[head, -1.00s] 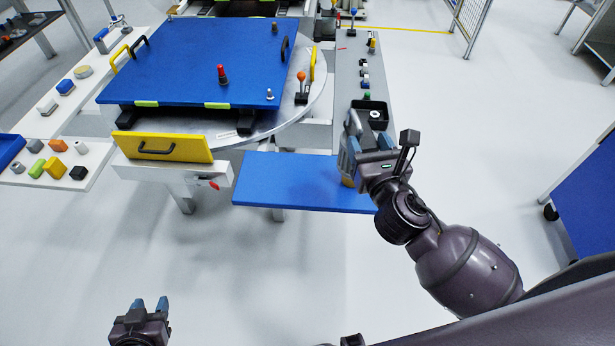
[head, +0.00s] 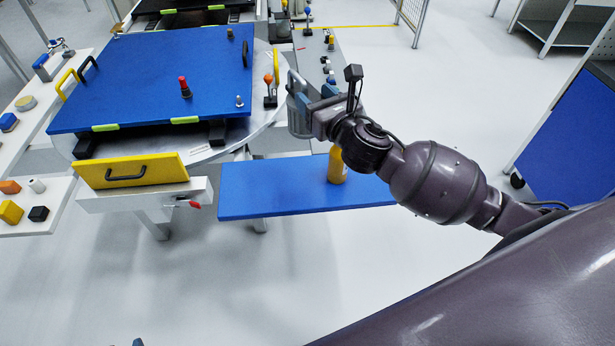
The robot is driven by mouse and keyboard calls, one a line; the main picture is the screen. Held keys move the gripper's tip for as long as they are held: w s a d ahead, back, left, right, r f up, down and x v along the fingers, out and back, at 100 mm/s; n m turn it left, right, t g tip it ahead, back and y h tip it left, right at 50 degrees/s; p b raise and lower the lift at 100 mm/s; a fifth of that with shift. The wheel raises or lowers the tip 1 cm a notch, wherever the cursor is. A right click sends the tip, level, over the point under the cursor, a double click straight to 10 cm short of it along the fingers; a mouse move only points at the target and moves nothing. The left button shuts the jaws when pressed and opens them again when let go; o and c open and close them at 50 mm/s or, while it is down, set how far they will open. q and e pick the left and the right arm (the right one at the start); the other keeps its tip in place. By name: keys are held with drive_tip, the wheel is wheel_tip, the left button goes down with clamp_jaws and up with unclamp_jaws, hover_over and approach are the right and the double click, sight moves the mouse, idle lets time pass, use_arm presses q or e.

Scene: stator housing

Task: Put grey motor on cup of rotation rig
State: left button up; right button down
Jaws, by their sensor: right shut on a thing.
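My right gripper (head: 308,98) is shut on a grey cylinder, which looks like the grey motor (head: 298,119). It holds the motor roughly upright near the right edge of the round grey turntable (head: 262,118), above the far edge of the blue shelf. The large blue board (head: 155,75) lies over the turntable, with a red-topped peg and a small silver peg on it. I cannot make out a cup of the rotation rig; my right gripper and arm hide part of the area behind them. Of my left gripper, only a fingertip (head: 138,342) shows at the bottom edge.
A yellow bottle (head: 337,165) stands on the blue shelf (head: 265,190), close to my right arm. An orange-knobbed lever (head: 269,90) and a yellow handle stand by the board's right edge. A yellow drawer front (head: 130,171) is at the front left. The shelf's left part is clear.

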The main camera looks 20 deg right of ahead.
use_arm(q)
wheel_tip(320, 180, down, 7)
drive_tip(key=b, duration=0.7)
drive_tip(key=shift+s+d+g, duration=0.15)
drive_tip(key=shift+s+g, duration=0.05)
drive_tip(key=shift+g, duration=0.1)
use_arm(e)
wheel_tip(320, 180, down, 19)
drive_tip(key=shift+f, duration=0.2)
use_arm(q)
drive_tip(key=shift+f, duration=0.15)
use_arm(e)
drive_tip(key=shift+f, duration=0.15)
drive_tip(key=shift+c, duration=1.8)
unclamp_jaws()
drive_tip(key=s+d, duration=0.1)
drive_tip(key=s, duration=1.1)
drive_tip(key=shift+d, duration=0.35)
